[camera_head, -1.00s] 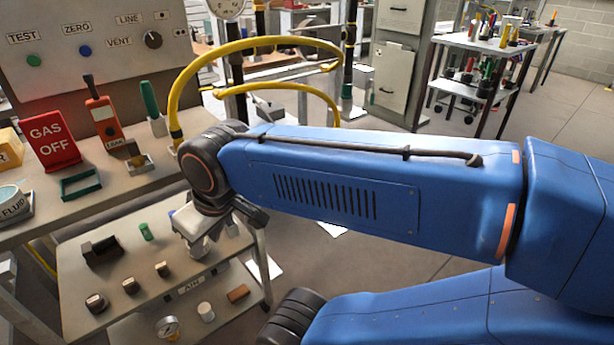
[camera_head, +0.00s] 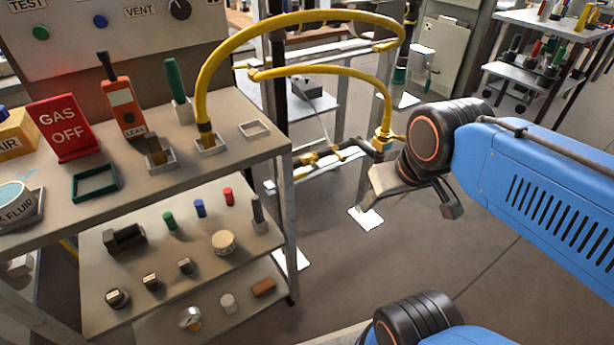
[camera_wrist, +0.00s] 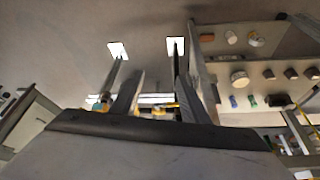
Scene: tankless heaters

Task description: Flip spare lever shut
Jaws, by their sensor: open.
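Low pipework with brass fittings (camera_head: 310,159) and a dark pipe stands behind the bench's right end in the head view. A yellow-handled fitting (camera_head: 388,138) sits at its right end, below the yellow hose. No label reads "spare", so I cannot tell which lever is meant or how it stands. My gripper (camera_head: 408,204) hangs just right of and in front of this pipework, partly covering it. In the wrist view my gripper (camera_wrist: 156,92) has two fingers apart with nothing held. Small yellow and brass parts (camera_wrist: 160,111) show beyond and between them.
The bench (camera_head: 225,172) at left holds a red GAS OFF sign (camera_head: 60,128) and tools. Lower shelves (camera_head: 190,275) carry small parts. The yellow hose (camera_head: 300,20) arches from the bench to the pipework. Open floor (camera_head: 345,275) lies below my gripper.

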